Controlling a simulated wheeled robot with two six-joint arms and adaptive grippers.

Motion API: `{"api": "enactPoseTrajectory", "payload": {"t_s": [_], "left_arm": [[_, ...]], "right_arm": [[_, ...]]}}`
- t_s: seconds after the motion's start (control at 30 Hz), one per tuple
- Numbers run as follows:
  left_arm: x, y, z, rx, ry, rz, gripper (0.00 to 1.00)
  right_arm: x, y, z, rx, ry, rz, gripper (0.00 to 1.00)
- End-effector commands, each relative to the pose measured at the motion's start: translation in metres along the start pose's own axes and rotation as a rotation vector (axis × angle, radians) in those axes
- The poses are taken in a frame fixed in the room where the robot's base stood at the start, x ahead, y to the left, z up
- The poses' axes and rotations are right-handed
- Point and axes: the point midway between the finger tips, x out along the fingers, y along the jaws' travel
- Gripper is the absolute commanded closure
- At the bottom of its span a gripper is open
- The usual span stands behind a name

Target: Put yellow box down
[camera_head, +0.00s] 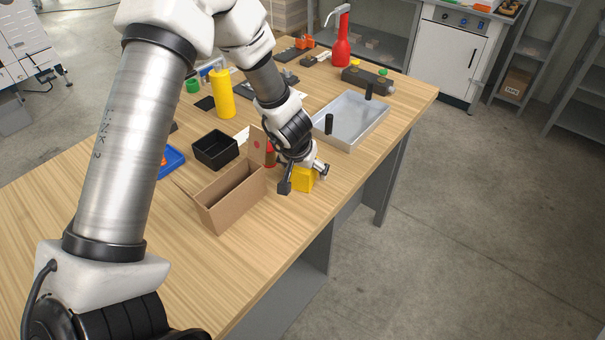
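The yellow box (303,181) is a small block on the wooden table, right of the open cardboard box (232,197). My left gripper (304,178) reaches down over it, with its fingers spread on either side of the yellow box. The dark left fingertip appears to stand a little apart from the box's side. The top of the yellow box is partly hidden by the gripper. I cannot tell for sure whether its underside touches the table. My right gripper is not in view.
A black open bin (215,149) and a yellow bottle (221,92) stand behind the cardboard box. A red item (270,154) is beside the gripper. A grey metal tray (351,120) with black posts lies farther right. Bare table (290,225) lies in front, up to its edge.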

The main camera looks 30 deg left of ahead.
Motion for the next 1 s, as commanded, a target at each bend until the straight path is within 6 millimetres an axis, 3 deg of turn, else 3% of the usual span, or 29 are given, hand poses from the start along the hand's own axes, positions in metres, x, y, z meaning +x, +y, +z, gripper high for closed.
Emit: {"api": "enactPoseTrajectory", "payload": {"t_s": [0.03, 0.2, 0.27, 0.3, 0.63, 0.93, 1.0], "left_arm": [[0.0, 0.0, 0.0, 0.0, 0.0, 0.0, 0.22], [0.0, 0.0, 0.0, 0.0, -0.001, 0.0, 0.78], [0.0, 0.0, 0.0, -0.001, -0.001, 0.0, 0.78], [0.0, 0.0, 0.0, -0.001, -0.001, 0.0, 0.84], [-0.006, 0.0, -0.002, -0.002, -0.001, 0.0, 0.84], [-0.042, 0.0, -0.017, -0.002, 0.0, 0.0, 0.84], [-0.035, 0.005, 0.003, 0.002, -0.001, 0.001, 0.84]], "right_arm": [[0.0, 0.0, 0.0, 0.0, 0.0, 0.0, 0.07], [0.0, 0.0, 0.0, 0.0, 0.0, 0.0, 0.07], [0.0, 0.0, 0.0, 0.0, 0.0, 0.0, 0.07], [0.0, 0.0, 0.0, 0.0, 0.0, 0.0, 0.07], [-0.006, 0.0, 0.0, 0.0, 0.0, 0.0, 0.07], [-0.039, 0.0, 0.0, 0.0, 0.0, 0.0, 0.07], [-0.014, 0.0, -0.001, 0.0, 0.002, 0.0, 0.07]]}}
